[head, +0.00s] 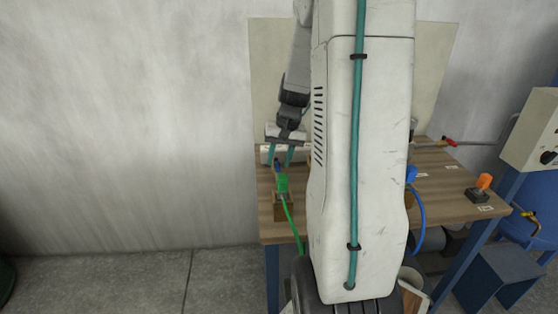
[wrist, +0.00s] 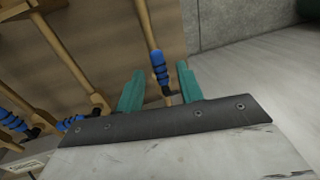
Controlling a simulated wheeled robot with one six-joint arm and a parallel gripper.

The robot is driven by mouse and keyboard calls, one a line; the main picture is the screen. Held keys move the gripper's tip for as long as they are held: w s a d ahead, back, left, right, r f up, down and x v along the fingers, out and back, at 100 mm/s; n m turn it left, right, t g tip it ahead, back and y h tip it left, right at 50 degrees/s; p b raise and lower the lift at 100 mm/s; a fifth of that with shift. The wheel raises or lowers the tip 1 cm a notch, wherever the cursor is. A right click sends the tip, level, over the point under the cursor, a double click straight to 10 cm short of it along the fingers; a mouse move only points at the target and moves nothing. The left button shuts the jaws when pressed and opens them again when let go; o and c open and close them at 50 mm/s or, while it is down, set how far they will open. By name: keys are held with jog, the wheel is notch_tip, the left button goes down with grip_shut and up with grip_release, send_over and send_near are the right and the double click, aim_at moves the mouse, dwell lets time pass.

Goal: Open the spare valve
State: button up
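In the wrist view, a blue-sleeved valve handle (wrist: 160,68) with a dark end lies on a brass-coloured pipe between my two teal fingers. My gripper (wrist: 161,78) is open, with a gap visible on both sides of the handle. More blue handles (wrist: 72,123) on brass-coloured pipes lie to the left. I cannot tell from any readable label which one is the spare valve. In the head view, my gripper (head: 279,160) points down at the bench's left end, by a small blue part (head: 278,164) above a green fitting (head: 282,184).
The wooden bench (head: 440,185) carries a red-handled part (head: 449,141) and an orange knob (head: 484,181) at the right. A green hose (head: 293,222) hangs off the front edge. My white column hides the bench's middle. A grey box (head: 532,130) stands at far right.

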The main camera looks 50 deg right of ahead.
notch_tip(320, 180, up, 7)
jog(key=d, duration=0.1)
jog(key=shift+s+f, duration=0.2)
jog(key=shift+s, duration=0.25)
jog(key=s+a+r+n, duration=0.2)
jog(key=s+a, duration=0.3)
jog(key=a, duration=0.5)
jog(key=s+a+r+n+h, duration=0.1)
jog(key=s+a+n, duration=0.3)
jog(key=a, duration=0.6)
jog(key=s+a+r+n, duration=0.3)
jog(key=s+a, duration=0.4)
jog(key=a, duration=0.4)
jog(key=shift+r+h, duration=0.3)
jog(key=shift+r, duration=0.15)
